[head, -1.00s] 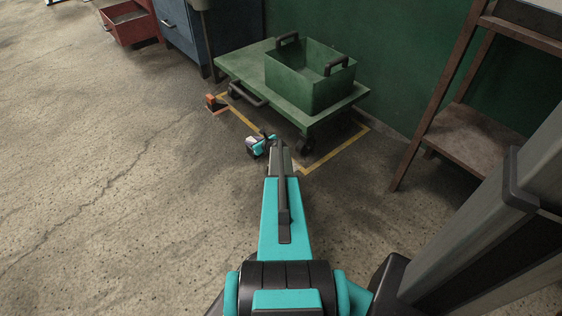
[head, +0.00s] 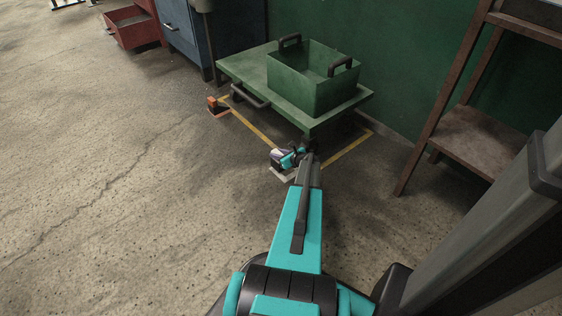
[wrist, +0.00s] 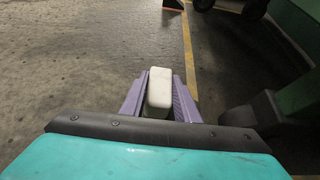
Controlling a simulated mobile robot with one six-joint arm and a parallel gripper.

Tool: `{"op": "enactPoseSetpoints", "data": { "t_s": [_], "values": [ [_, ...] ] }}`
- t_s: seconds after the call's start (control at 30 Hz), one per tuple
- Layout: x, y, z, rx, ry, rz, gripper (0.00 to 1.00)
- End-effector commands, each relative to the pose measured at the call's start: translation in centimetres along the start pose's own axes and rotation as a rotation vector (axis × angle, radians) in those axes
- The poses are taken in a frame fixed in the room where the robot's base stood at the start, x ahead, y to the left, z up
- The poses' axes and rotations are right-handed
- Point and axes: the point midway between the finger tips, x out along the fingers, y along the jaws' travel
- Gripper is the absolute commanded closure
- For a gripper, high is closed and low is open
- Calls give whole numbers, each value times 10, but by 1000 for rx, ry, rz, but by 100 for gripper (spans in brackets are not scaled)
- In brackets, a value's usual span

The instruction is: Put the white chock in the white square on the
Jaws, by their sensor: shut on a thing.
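The white chock (wrist: 158,90) is a small block with rounded edges. In the wrist view it sits between the two purple fingers of my gripper (wrist: 160,100), which is shut on it. In the head view my gripper (head: 277,156) is low over the floor, near the front corner of the yellow outline. A flat white patch (head: 284,176) shows on the floor just below it, probably part of the white square; my arm hides the rest. I cannot tell whether the chock touches the floor.
A green cart (head: 240,68) carrying a green bin (head: 310,85) stands inside the yellow floor line (head: 350,148). An orange chock (head: 216,106) lies by the line's left corner. A brown shelf (head: 470,140) stands at right.

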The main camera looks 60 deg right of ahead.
Motion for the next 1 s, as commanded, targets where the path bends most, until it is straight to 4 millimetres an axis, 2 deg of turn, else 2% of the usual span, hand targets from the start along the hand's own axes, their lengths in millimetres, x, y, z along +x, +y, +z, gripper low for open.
{"op": "enactPoseSetpoints", "data": {
  "t_s": [0.3, 0.47, 0.73, 1.0],
  "values": [
    [-1, -1, 1, 0, -2, 0, 100],
    [-11, -6, -7, 1, -2, -1, 100],
    [5, -6, -33, 1, -2, 0, 100],
    [6, -6, -36, 1, -2, 0, 100]
  ]
}}
